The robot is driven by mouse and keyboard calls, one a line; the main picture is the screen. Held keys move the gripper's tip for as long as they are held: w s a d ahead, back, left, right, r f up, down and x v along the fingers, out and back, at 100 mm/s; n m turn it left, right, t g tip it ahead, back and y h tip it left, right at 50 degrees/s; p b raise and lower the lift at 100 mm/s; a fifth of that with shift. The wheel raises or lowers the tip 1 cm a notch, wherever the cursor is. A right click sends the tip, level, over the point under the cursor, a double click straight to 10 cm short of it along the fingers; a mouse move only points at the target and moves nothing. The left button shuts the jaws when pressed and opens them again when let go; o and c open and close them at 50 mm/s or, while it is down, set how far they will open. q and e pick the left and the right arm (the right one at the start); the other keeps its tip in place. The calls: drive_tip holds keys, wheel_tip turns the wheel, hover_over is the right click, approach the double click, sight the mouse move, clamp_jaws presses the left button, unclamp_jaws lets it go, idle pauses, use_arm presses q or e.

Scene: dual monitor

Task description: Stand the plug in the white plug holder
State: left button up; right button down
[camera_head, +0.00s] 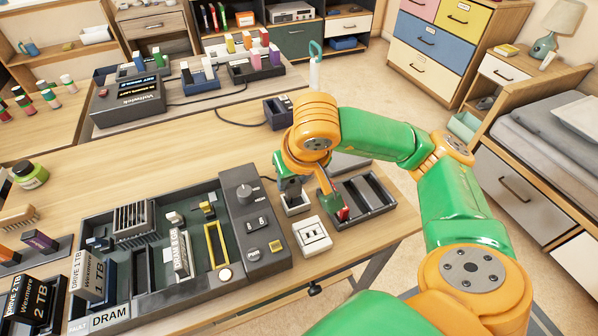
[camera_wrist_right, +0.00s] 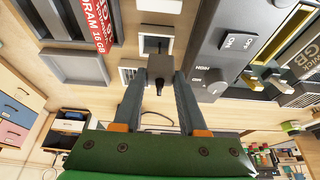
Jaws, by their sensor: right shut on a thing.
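My right gripper (camera_head: 292,190) points down close over a small white square holder (camera_head: 297,207) at the table's right part. In the right wrist view, my right gripper (camera_wrist_right: 160,78) is shut on a small dark plug (camera_wrist_right: 160,84), held between its two fingertips. The white holder (camera_wrist_right: 156,44) shows just beyond the plug, with a dark recess in its middle. I cannot tell whether the plug touches the holder. In the head view the plug is hidden by the gripper. My left gripper is not in view.
A white slotted block (camera_head: 312,236) stands just in front of the holder. A dark tray (camera_head: 375,207) with a red memory stick (camera_head: 343,213) lies to the right. A grey control box (camera_head: 256,225) with a knob stands to the left. The table's edge is near.

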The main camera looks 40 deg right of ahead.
sight(296, 191)
drive_tip(key=f, duration=0.3)
drive_tip(key=d+f, duration=0.1)
drive_tip(key=shift+w+f, duration=0.3)
drive_tip(key=shift+w, duration=0.05)
drive_tip(key=shift+d, duration=0.1)
drive_tip(key=shift+f, duration=0.1)
drive_tip(key=shift+f, duration=0.15)
drive_tip(key=shift+c, duration=2.3)
unclamp_jaws()
